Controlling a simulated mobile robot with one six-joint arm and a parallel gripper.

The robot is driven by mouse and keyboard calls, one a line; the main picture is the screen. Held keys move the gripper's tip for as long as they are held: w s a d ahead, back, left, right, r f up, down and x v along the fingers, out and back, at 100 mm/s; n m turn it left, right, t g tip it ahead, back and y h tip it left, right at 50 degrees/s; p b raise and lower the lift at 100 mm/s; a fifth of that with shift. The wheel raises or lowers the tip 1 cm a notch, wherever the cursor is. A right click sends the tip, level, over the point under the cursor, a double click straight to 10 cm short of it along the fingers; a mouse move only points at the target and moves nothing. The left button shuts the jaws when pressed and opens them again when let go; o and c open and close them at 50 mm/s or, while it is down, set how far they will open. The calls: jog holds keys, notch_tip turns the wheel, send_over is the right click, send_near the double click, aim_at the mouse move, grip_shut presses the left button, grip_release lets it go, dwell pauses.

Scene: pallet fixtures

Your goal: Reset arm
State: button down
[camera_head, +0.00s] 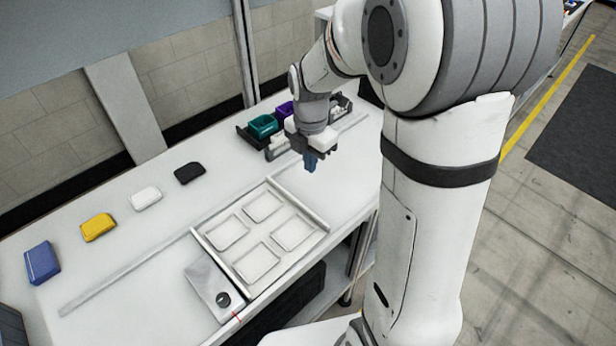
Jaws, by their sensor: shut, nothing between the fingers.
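My gripper (310,163) hangs at the end of my white arm, above the right part of the white table (330,190). Its blue fingers point down and are shut with nothing between them. It is right of and behind a pale tray (213,247) with several shallow square recesses, which look empty.
A blue block (42,262), a yellow one (98,227), a white one (145,198) and a black one (189,173) lie in a row at left. A dark rack holds a teal bin (263,126) and a purple bin (285,109) behind my gripper. A grey plate (208,285) adjoins the tray.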

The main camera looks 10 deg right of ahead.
jog(key=shift+r, duration=0.9)
jog(key=shift+s, duration=0.1)
jog(key=s+d+r+m+t, duration=0.1)
jog(key=s+r+m, duration=0.2)
jog(key=s+m, duration=0.5)
jog(key=s+d+r+m+t, duration=0.1)
jog(key=s+r+m, duration=0.1)
jog(key=s+m, duration=0.7)
jog(key=shift+d+r+m+t, duration=0.3)
jog(key=shift+d+r+m, duration=0.1)
jog(key=shift+m, duration=3.6)
